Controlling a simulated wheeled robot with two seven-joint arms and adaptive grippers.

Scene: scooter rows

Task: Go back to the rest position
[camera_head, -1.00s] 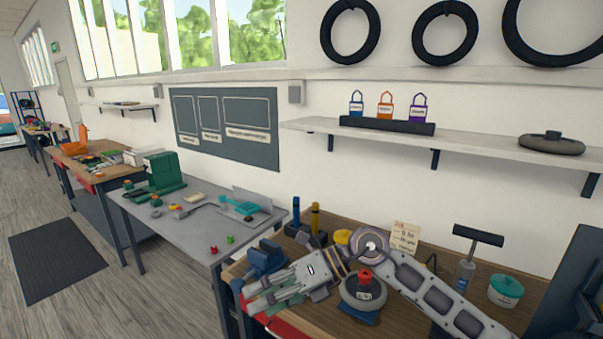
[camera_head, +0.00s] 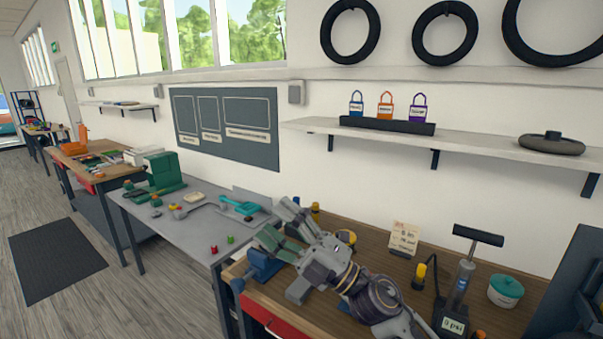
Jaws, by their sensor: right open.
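My right gripper (camera_head: 277,222) is open. Its arm comes in from the bottom right over the wooden workbench (camera_head: 412,277). The fingers point up and to the left, in front of the bench's back left corner and the grey table's right end. I see nothing between the fingers. The gripper and arm hide part of the bench top, including the place where a small wheel with a red cap stood. My left gripper is not in view.
A blue vise (camera_head: 262,265) stands near the bench's left edge, close below my gripper. A floor pump (camera_head: 461,285), a teal-lidded tub (camera_head: 505,291) and a small card (camera_head: 404,238) stand to the right. A wall shelf (camera_head: 470,144) holds padlocks above.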

